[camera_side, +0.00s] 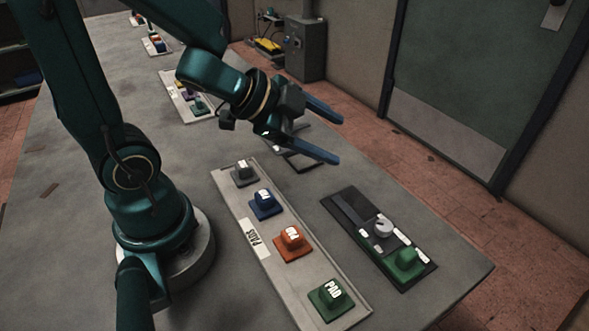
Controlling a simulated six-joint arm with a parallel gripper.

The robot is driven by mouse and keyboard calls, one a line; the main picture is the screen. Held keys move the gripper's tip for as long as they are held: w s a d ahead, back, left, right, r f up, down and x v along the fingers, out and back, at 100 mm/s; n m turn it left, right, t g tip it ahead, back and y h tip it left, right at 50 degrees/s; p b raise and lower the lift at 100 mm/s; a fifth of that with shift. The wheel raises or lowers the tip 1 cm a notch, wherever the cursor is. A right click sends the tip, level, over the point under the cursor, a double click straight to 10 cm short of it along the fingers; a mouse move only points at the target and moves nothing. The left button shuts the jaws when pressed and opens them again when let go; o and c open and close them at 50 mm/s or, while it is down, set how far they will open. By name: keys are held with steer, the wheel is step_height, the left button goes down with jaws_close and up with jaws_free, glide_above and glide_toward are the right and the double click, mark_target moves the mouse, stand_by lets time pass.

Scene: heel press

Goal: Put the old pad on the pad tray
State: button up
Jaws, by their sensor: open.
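My gripper (340,140) is open and empty, with its two blue fingers pointing right, raised above the table. A long pale tray (254,240) with a label reading "PADS" lies in front of it. A grey pad (244,174), a blue pad (265,204), an orange pad (292,242) and a green pad (331,296) stand along it in a row. A dark fixture (348,208) lies to the right of the tray. Another green pad-like block (404,262) sits at its near end, beside a pale round knob (383,227). I cannot tell which pad is the old one.
A small dark-edged flat item (303,163) lies under my gripper, partly hidden. Another tray of coloured pieces (187,97) lies farther back on the table (440,262). A grey cabinet (304,48) stands by the wall. The table's right corner is clear.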

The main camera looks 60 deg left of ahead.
steer(key=a+r+n+y, duration=0.4)
steer(key=a+n+y, duration=0.1)
steer(key=s+d+n+g+h, duration=0.2)
steer(key=s+d+n+g, duration=0.2)
steer(key=s, duration=0.8)
steer(key=shift+d+f+n+g+h, duration=0.3)
steer(key=shift+d+f+n+g, duration=0.15)
steer(key=shift+d+n, duration=0.55)
